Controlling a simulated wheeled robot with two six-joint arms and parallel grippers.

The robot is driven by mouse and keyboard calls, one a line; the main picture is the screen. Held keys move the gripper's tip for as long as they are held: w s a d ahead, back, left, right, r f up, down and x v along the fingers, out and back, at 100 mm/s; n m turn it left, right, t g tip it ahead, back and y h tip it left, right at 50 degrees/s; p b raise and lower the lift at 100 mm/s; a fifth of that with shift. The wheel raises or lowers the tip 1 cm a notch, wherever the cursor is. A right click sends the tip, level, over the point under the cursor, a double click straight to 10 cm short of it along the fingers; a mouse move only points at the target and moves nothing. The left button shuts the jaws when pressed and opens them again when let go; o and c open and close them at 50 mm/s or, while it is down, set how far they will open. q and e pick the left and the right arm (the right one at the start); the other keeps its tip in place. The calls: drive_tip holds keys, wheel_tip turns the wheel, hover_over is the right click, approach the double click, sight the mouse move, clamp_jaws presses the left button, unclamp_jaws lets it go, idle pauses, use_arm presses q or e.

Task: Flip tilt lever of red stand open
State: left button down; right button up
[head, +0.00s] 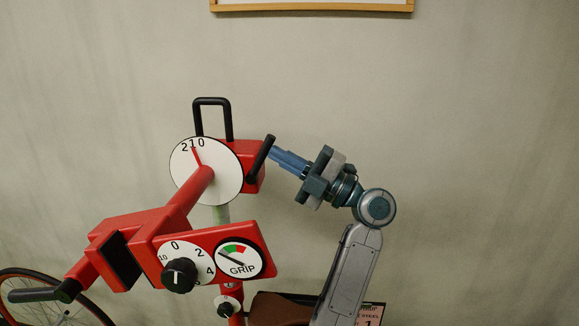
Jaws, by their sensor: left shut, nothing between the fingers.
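The red stand (220,244) fills the lower left middle. Its head carries a round white dial (188,165) with a red pointer near 1. A short black lever (260,160) slants up to the right on the head's right side; it looks like the tilt lever. A black loop handle (230,120) stands upright on top. My left gripper (274,153) comes in from the right with its blue fingers shut and empty. Its tips are right beside the lever's upper part; I cannot tell whether they touch. My right gripper is not in view.
Below are a clamp with a black knob (179,275), a GRIP gauge (239,259) and a black handle (40,294) at left. A bicycle wheel (17,273) shows at the lower left. The space above, before the plain wall, is free.

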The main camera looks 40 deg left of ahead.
use_arm(q)
drive_tip(key=shift+s+a+r+n+h, duration=0.3)
drive_tip(key=shift+s+a+r+h, duration=0.15)
drive_tip(key=shift+a+r+h, duration=0.4)
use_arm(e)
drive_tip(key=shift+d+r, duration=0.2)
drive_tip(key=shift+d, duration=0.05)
use_arm(q)
drive_tip(key=shift+d, duration=0.15)
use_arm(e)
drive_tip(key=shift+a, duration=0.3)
